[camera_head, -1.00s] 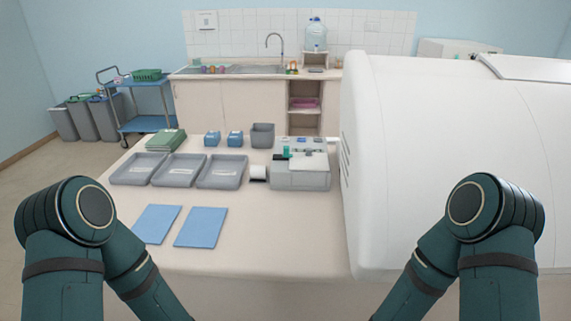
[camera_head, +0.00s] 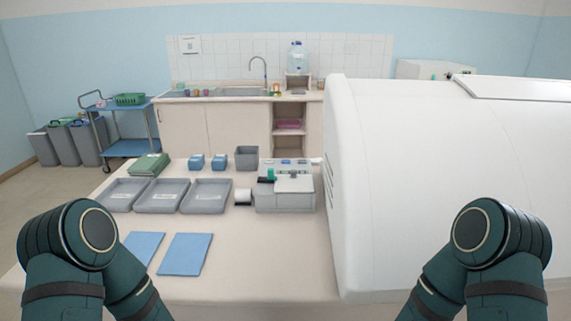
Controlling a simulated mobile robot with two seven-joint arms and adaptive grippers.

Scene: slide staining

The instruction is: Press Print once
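A grey and white device (camera_head: 285,193), which looks like a small printer, stands on the table at its right side, close to the big white machine. Small blue and dark marks, possibly buttons, show along its back top edge, but no Print label can be read. A teal piece (camera_head: 270,175) sits on its left part. A white roll (camera_head: 243,196) lies just left of it. My two arms come in at the lower left and lower right. Both grippers are below the picture's edge and out of view.
A large white rounded machine (camera_head: 430,180) fills the right side. Grey trays (camera_head: 205,196) line the table's left half, with blue mats (camera_head: 185,254) in front. A grey bin (camera_head: 246,158) and blue boxes (camera_head: 196,162) stand behind. The table's front middle (camera_head: 265,255) is clear.

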